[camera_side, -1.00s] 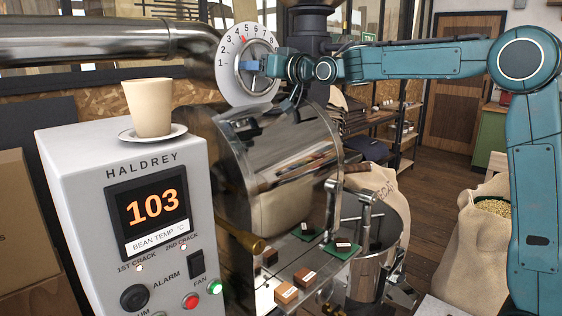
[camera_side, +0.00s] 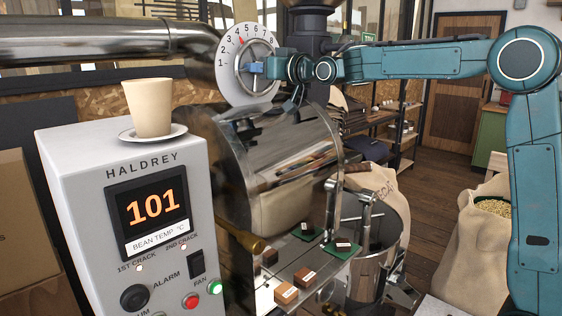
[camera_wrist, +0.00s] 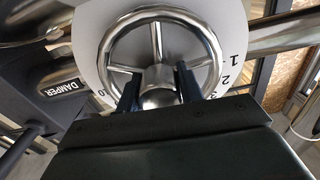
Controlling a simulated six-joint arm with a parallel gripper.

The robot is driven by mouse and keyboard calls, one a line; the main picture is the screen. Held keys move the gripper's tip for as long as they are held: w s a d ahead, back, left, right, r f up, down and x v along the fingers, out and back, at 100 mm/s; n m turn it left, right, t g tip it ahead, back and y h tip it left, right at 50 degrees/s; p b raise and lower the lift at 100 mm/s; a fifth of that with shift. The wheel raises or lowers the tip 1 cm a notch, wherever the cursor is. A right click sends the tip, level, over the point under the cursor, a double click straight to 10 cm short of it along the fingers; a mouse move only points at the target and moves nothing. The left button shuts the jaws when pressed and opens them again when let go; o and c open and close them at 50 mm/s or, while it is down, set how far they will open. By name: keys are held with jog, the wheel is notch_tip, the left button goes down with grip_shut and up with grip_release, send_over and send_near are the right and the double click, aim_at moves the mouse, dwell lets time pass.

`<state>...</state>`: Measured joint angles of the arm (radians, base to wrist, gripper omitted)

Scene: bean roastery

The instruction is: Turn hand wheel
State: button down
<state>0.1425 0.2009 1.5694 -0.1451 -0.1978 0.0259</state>
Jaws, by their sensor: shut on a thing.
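The hand wheel (camera_wrist: 157,16) is a shiny metal ring with spokes and a round hub. In the wrist view it sits in front of a white numbered dial plate (camera_wrist: 88,40). My gripper (camera_wrist: 158,84) is shut on the wheel, its dark fingers on either side of the hub; the exact contact is partly hidden. In the side view, my gripper (camera_side: 256,67) reaches in from the right and covers part of the wheel. A red mark (camera_side: 241,41) shows near the 3 on the dial.
A cream cup (camera_side: 150,106) stands on a saucer (camera_side: 126,134) on the grey control box (camera_side: 75,160), whose display (camera_side: 152,208) reads 101. The metal roaster drum (camera_side: 285,150) lies below my gripper. A thick pipe (camera_side: 90,42) runs left of the dial.

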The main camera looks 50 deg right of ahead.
jog(key=n, duration=0.5)
jog(key=shift+n, duration=0.4)
dwell(0.3)
jog(key=c, duration=0.9)
grip_release()
jog(key=shift+s, duration=0.15)
jog(key=s, duration=1.3)
jog(key=shift+s, duration=0.3)
